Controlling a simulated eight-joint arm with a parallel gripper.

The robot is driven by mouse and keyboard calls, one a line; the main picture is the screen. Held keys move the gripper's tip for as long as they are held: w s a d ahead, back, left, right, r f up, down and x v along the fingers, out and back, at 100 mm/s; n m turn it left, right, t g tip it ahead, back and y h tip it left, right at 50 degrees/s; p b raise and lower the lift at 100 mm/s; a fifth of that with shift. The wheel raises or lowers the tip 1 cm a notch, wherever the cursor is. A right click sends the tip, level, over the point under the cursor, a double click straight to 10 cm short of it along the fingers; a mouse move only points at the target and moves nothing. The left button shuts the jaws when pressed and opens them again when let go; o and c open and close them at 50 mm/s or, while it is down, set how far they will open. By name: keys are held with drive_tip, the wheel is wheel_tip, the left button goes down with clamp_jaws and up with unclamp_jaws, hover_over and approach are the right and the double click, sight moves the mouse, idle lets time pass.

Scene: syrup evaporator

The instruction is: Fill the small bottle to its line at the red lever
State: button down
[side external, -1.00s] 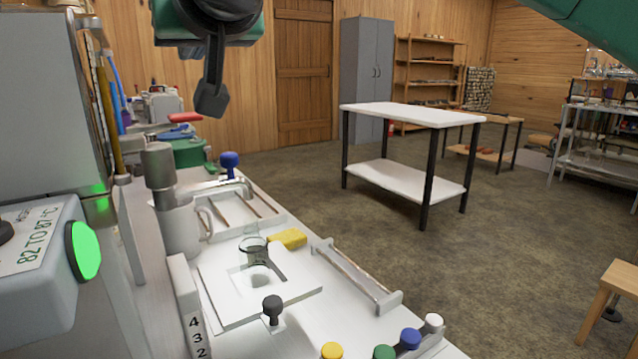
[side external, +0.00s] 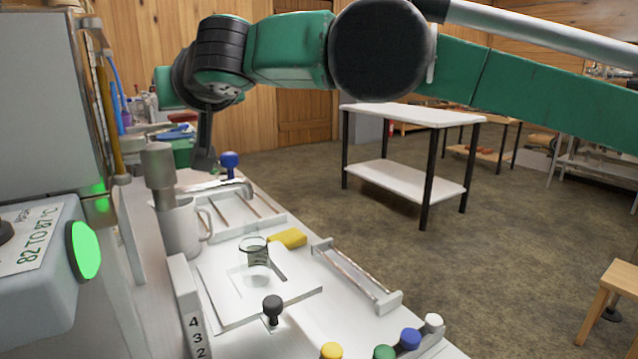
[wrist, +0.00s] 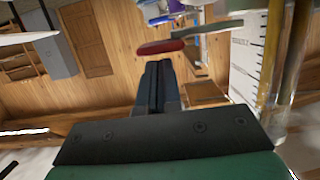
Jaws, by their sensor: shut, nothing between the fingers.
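My gripper (side external: 204,158) is shut and empty, pointing down over the far end of the white counter. In the wrist view its dark fingers (wrist: 160,75) lie together. A red lever handle (wrist: 161,47) shows just beyond the fingertips there, apart from them as far as I can tell; in the side view my arm hides it. A small clear glass vessel (side external: 256,252) stands on a white plate on the counter; I cannot tell whether it is the small bottle, and no fill line can be made out on it.
A yellow sponge (side external: 288,238), a black knob (side external: 272,305) and a blue knob (side external: 230,160) are nearby. Coloured caps, one blue (side external: 410,338), line the near edge. A white table (side external: 410,115) stands clear at right.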

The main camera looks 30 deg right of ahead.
drive_tip(key=shift+d+f+m+y, duration=0.3)
drive_tip(key=shift+f+m+y, duration=0.2)
drive_tip(key=shift+f+m, duration=0.9)
drive_tip(key=shift+m, duration=0.2)
idle(4.9)
drive_tip(key=s+d+r, duration=0.2)
drive_tip(key=s+r, duration=0.4)
drive_tip(key=s, duration=0.3)
drive_tip(key=shift+s, duration=0.35)
drive_tip(key=shift+d, duration=0.2)
